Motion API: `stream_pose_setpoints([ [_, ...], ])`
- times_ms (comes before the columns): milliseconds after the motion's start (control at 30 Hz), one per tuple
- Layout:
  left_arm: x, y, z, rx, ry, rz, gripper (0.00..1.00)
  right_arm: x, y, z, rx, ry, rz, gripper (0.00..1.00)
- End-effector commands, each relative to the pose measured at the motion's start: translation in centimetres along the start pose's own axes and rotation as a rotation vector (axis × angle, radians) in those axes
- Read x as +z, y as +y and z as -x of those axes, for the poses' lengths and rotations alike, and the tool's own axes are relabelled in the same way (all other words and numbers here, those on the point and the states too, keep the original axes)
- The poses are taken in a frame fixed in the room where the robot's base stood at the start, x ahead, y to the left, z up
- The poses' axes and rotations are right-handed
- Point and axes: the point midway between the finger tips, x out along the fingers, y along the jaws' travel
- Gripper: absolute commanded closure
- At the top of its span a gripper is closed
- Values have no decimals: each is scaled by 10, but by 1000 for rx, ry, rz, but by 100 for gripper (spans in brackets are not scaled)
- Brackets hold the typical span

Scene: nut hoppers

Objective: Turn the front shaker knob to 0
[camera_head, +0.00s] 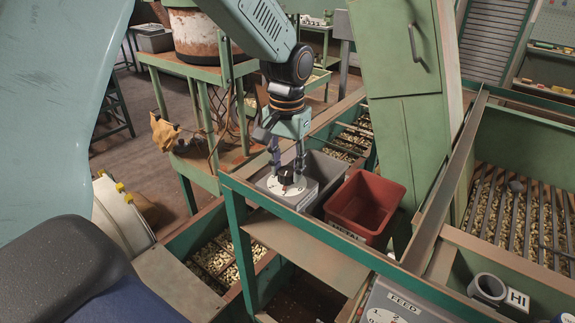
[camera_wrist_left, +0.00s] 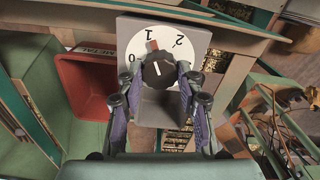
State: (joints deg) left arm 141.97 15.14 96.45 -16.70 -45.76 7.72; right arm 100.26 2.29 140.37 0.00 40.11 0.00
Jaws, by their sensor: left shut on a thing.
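The front shaker knob (camera_head: 287,177) is a small black knob on a round white dial (camera_head: 272,187) set on a grey box. In the left wrist view the knob (camera_wrist_left: 158,71) stands at the middle of the dial (camera_wrist_left: 178,57), which carries the figures 0, 1 and 2. The fingers hide part of the dial. My right gripper is not in view.
A green frame rail (camera_head: 300,222) runs in front. A second dial box marked FEED (camera_head: 404,302) is at the bottom. Nut-filled trays lie around.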

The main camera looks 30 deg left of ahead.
Motion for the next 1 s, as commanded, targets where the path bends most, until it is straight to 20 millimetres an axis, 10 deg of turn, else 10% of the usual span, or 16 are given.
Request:
stream_pose_setpoints([
  [1000,-1,1,1,1,2,930,95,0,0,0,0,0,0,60],
])
